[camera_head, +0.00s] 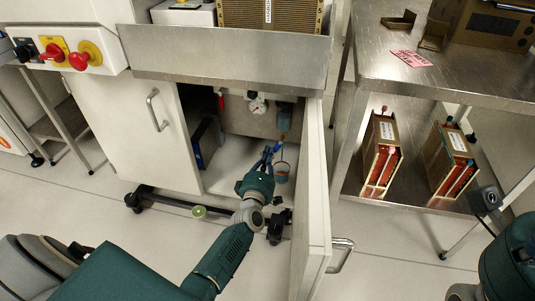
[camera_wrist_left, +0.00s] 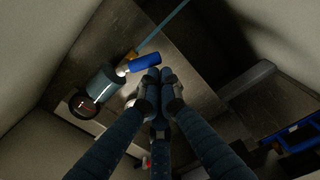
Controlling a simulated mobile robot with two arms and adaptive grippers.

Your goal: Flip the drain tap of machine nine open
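The blue lever of the drain tap (camera_wrist_left: 145,62) sits beside a grey-teal cylinder (camera_wrist_left: 103,83) on a brass and metal fitting. In the head view the lever (camera_head: 277,147) shows small, inside the open cabinet under the machine. My left gripper (camera_wrist_left: 157,80) has its two fingertips close together, with the lever just beyond them; I cannot tell whether they touch it. My right gripper is out of view.
The open cabinet door (camera_head: 313,200) stands just right of my left arm. The closed left door (camera_head: 135,130) is on the other side. A caster foot (camera_head: 140,198) is near the floor. A steel cart (camera_head: 465,80) with wooden-sided boxes (camera_head: 380,150) stands to the right.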

